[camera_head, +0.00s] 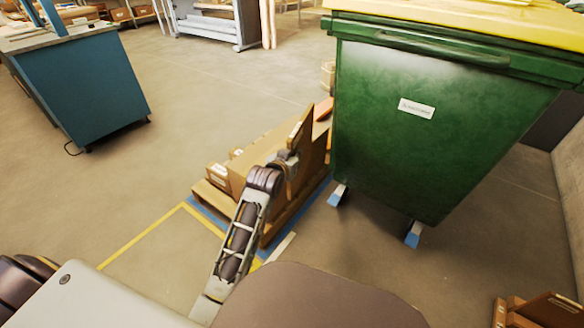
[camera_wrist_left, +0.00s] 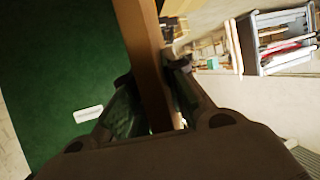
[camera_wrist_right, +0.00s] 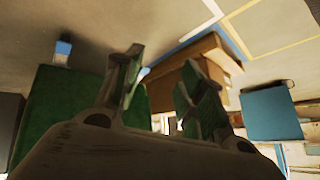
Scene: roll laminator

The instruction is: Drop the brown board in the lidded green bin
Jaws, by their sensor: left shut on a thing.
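The green bin (camera_head: 430,130) stands at the right of the head view with its yellow lid (camera_head: 470,22) down. Its green side also shows in the left wrist view (camera_wrist_left: 60,60) and the right wrist view (camera_wrist_right: 50,105). My left gripper (camera_head: 287,160) is shut on the brown board (camera_head: 302,128), left of the bin and below its rim. In the left wrist view the board (camera_wrist_left: 148,60) runs upright between the fingers (camera_wrist_left: 150,85). My right gripper (camera_wrist_right: 160,85) has its fingers apart with nothing between them; it is hidden in the head view.
Cardboard boxes (camera_head: 220,176) sit on a pallet behind and below my left gripper, within blue and yellow floor lines. A blue cabinet (camera_head: 80,85) stands at the left. More brown pieces (camera_head: 540,312) lie at the lower right. The floor between cabinet and pallet is clear.

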